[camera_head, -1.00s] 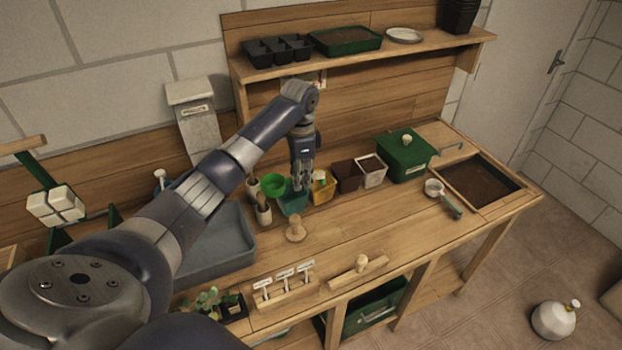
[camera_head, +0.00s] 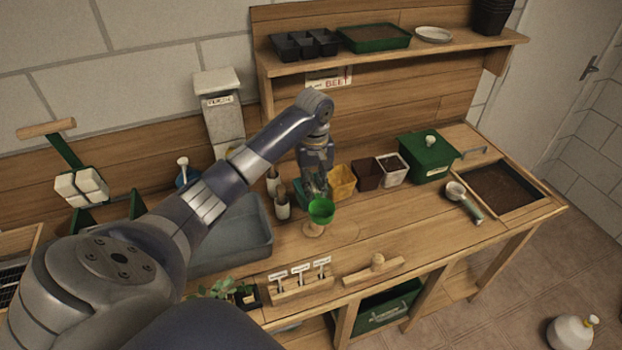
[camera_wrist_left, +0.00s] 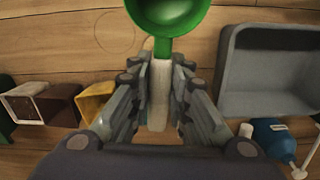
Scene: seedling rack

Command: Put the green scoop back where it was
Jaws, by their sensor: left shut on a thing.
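The green scoop is held in my left gripper (camera_head: 318,192). Its green bowl (camera_head: 320,210) faces up above the bench, in front of the row of pots. In the left wrist view the scoop's green bowl (camera_wrist_left: 168,14) is at the top, and its pale handle (camera_wrist_left: 160,88) runs between the closed fingers (camera_wrist_left: 160,112). A faint round outline (camera_head: 342,229) is marked on the bare bench top beside the scoop; it also shows in the left wrist view (camera_wrist_left: 108,54). My right gripper is not in view.
Yellow (camera_head: 341,181), brown (camera_head: 367,176) and white (camera_head: 391,169) pots stand behind. A grey tray (camera_head: 232,254) lies left. A pale scoop (camera_head: 472,208) lies right. The bench's centre right is clear.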

